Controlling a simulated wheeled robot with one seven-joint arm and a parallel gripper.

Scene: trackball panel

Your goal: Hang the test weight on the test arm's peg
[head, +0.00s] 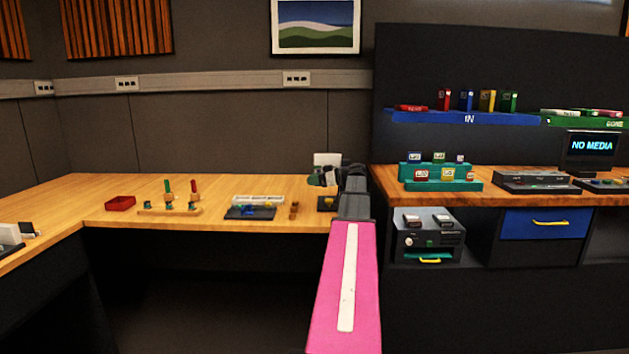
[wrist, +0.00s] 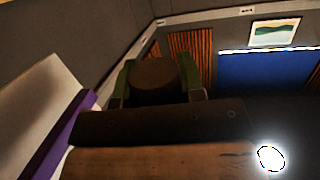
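In the wrist view, my gripper (wrist: 157,80) has a green-padded finger on each side of a dark brown round piece (wrist: 156,74). The fingers appear closed against it. It may be the test weight, but no marking shows. In the head view, my gripper (head: 324,178) is above the right end of the wooden desk, at the end of my pink arm. A dark device (head: 326,203) sits on the desk just below it, partly hidden by my arm. I cannot make out the test arm or its peg.
A white box (head: 327,159) stands behind my gripper. Small brown blocks (head: 294,211), a dark tray (head: 250,213), a peg rack (head: 170,210) and a red bin (head: 120,203) lie to the left on the desk.

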